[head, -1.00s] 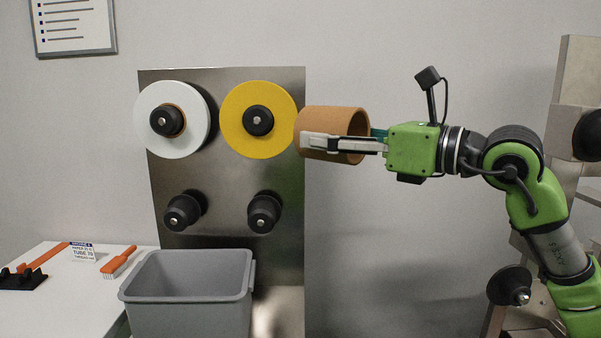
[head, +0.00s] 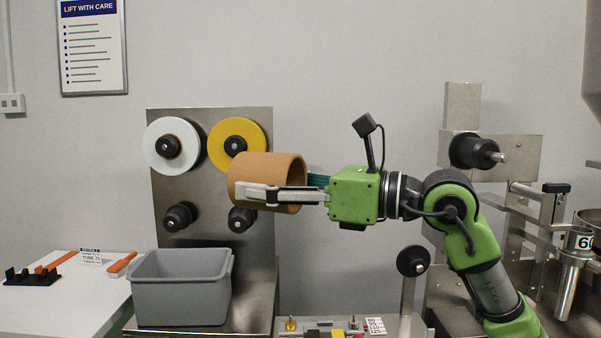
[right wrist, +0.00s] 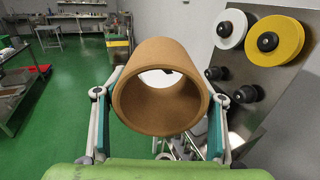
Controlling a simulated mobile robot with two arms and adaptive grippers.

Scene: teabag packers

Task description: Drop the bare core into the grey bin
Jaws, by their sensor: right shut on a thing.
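The bare core is a hollow brown cardboard tube (head: 267,172). My right gripper (head: 262,194) is shut on it and holds it in the air, above and to the right of the grey bin in the head view. In the right wrist view the core (right wrist: 158,112) sits between both fingers, its open end facing the camera. My left gripper is in neither view.
A steel panel (head: 176,220) carries a white roll (head: 154,144), a yellow roll (head: 256,132) and two bare dark spindles below. Machinery stands at right.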

